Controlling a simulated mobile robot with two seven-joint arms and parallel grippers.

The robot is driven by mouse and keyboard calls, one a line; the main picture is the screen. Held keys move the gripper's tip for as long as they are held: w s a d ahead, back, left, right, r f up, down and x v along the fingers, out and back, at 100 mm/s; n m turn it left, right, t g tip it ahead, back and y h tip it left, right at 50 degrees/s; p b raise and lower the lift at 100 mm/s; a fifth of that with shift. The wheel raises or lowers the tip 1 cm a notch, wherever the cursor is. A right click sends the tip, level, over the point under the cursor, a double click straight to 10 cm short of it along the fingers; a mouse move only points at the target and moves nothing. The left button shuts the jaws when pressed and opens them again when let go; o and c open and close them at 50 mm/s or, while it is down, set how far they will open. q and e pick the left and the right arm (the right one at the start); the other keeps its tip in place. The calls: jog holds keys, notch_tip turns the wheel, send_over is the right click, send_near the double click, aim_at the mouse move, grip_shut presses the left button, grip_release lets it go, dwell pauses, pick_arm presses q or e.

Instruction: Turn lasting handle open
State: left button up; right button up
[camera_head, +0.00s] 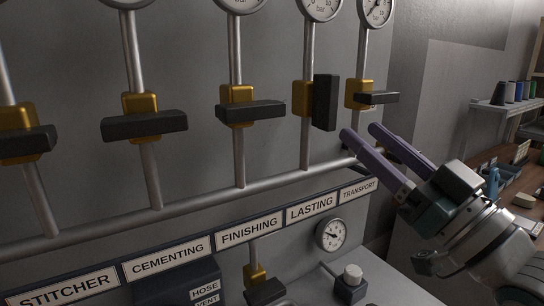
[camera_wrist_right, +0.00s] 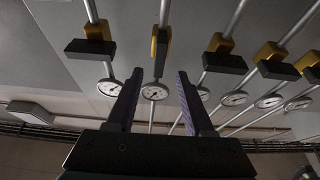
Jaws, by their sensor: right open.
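The lasting handle (camera_head: 325,103) is a black bar on a brass valve (camera_head: 302,98), on the pipe above the LASTING label (camera_head: 312,209). It stands upright, along its pipe, while the other handles lie crosswise. In the right wrist view the lasting valve (camera_wrist_right: 161,42) shows beyond and between the fingertips, with its handle edge-on. My right gripper (camera_head: 361,131) has purple fingers, is open and empty, and sits to the lower right of the handle, apart from it. Its two spread fingers also show in the wrist view (camera_wrist_right: 159,74). My left gripper is not in view.
The transport handle (camera_head: 378,98) lies crosswise just above my right fingers. The finishing handle (camera_head: 250,111) is to the left, with further valves beyond. A horizontal pipe (camera_head: 200,199) runs below the valves. A shelf with spools (camera_head: 510,92) and a workbench stand at right.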

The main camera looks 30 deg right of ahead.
jog(key=shift+b+v, duration=0.3)
jog(key=shift+v, duration=1.3)
